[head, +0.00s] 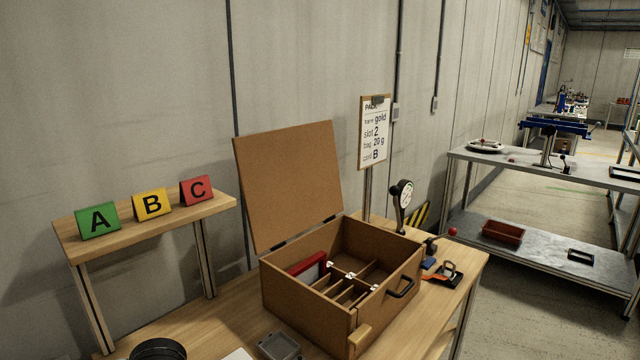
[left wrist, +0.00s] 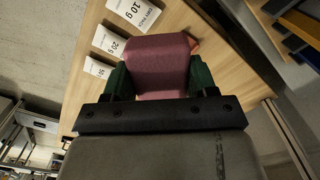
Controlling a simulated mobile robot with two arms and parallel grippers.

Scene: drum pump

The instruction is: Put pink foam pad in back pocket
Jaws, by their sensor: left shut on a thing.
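The pink foam pad (left wrist: 158,62) is between the green fingers of my left gripper (left wrist: 160,78) in the left wrist view. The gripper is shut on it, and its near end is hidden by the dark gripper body. The pad is over a wooden surface there. In the head view, an open brown case (head: 308,312) stands on the wooden table with its lid raised. Its inside has several compartments split by thin dividers. I cannot tell which one is the back pocket. Neither gripper shows in the head view.
A red-edged item (head: 308,265) stands inside the case. A small shelf (head: 140,226) holds cards A, B and C. A packing sign (head: 374,135) stands behind the case. White weight-labelled cards (left wrist: 110,40) lie near the pad. A grey tray (head: 279,346) sits in front of the case.

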